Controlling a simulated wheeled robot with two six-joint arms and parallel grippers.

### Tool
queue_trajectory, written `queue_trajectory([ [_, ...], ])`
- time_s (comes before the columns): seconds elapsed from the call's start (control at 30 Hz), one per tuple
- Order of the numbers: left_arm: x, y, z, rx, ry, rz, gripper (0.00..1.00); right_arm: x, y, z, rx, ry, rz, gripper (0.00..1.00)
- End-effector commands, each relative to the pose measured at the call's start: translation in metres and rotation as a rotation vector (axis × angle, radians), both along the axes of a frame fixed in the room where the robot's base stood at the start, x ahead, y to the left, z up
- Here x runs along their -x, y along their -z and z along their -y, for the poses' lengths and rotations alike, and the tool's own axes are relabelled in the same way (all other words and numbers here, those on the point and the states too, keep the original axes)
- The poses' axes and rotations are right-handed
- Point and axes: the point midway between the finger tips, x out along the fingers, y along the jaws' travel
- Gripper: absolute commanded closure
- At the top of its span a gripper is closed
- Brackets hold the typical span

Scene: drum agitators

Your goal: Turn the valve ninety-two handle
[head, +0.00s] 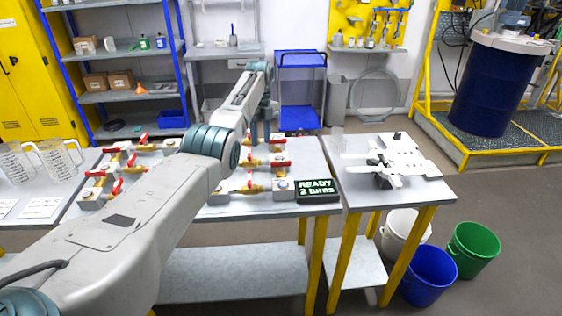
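Several valves with red handles and brass bodies stand on grey blocks on the bench, in a left group (118,165) and a right group (278,160). Their labels are too small to read, so I cannot tell which is valve ninety-two. My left arm crosses the bench from the lower left and hides part of both groups. My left gripper (262,126) is beyond its wrist, near the back of the right group; its fingers are too small and covered to judge. A dark display (317,190) beside the right group reads READY and a turns count. My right gripper is not in view.
Clear jugs (56,160) and white cards (41,208) are on the bench at left. A white device (398,160) lies on the right table. A blue drum (495,88) is behind.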

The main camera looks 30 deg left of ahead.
Motion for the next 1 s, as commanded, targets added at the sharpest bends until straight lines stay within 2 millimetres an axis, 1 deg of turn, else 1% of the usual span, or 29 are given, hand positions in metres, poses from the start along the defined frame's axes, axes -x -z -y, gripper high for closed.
queue_trajectory([
  [0.03, -0.007, 0.002, 0.007, -0.036, -0.101, 0.017, 0.66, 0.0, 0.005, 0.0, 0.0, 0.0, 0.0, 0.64],
  [0.2, -0.024, -0.001, 0.027, -0.134, -0.482, 0.072, 0.66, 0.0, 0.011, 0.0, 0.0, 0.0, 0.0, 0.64],
  [0.3, -0.033, -0.003, 0.036, -0.168, -0.673, 0.103, 0.66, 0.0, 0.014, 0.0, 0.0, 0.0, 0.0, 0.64],
  [0.43, -0.04, -0.006, 0.045, -0.188, -0.85, 0.13, 0.66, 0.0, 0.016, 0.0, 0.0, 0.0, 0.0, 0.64],
  [0.53, -0.042, -0.007, 0.048, -0.194, -0.921, 0.14, 0.66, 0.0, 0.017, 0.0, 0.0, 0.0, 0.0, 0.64],
  [0.67, -0.043, -0.002, 0.049, -0.196, -0.95, 0.143, 0.66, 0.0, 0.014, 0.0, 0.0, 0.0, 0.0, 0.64],
  [0.77, -0.043, 0.009, 0.049, -0.197, -0.949, 0.14, 0.66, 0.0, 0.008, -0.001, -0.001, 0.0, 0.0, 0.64],
  [1.0, -0.042, 0.055, 0.049, -0.197, -0.947, 0.139, 0.66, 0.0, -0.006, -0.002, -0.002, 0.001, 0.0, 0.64],
])
